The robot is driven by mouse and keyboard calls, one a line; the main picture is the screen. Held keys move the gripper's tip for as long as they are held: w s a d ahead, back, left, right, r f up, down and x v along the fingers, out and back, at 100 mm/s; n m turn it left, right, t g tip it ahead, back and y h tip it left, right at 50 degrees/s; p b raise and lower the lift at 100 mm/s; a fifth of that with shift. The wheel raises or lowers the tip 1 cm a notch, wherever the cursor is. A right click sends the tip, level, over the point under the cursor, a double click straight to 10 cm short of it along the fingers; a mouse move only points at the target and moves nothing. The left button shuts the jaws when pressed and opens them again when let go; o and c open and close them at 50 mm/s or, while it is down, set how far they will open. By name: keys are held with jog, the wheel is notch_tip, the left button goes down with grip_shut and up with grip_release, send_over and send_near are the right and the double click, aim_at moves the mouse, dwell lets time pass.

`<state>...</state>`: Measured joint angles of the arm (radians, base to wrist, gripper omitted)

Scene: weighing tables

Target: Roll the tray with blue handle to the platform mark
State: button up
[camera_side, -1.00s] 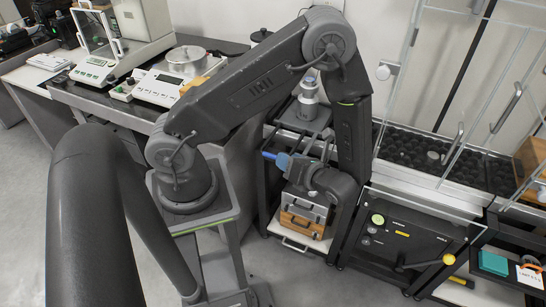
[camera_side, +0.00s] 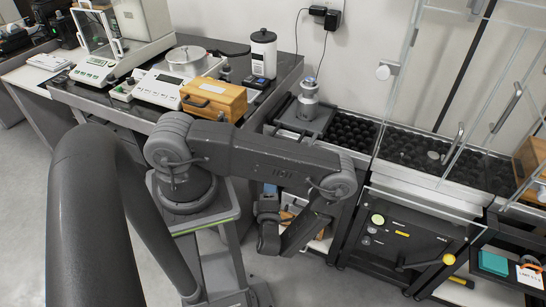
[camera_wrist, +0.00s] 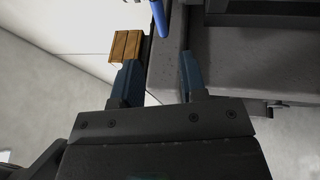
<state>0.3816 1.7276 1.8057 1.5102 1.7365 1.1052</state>
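The tray (camera_side: 288,121) is dark grey and sits at the left end of the bed of black rollers in the side view. A grey metal container (camera_side: 307,105) stands upright on it. In the wrist view a blue handle (camera_wrist: 161,18) reaches in from the top, just beyond my fingertips and between their lines. My gripper (camera_wrist: 158,62) is open there, with blue-grey fingers apart and nothing between them. In the side view my gripper (camera_side: 269,198) is low, below the tray's front; the handle cannot be told from the fingers there. I cannot make out the platform mark.
The roller bed (camera_side: 410,147) runs right behind clear panels (camera_side: 460,120). A wooden box (camera_side: 213,98) and balance (camera_side: 172,88) stand on the left table. A black cabinet (camera_side: 392,235) is below the rollers. Another wooden box (camera_wrist: 126,46) shows beyond my left finger.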

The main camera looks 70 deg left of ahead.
jog(key=x, duration=1.2)
jog(key=shift+w+a+r, duration=0.1)
jog(key=shift+a, duration=0.1)
jog(key=shift+c, duration=0.5)
grip_shut()
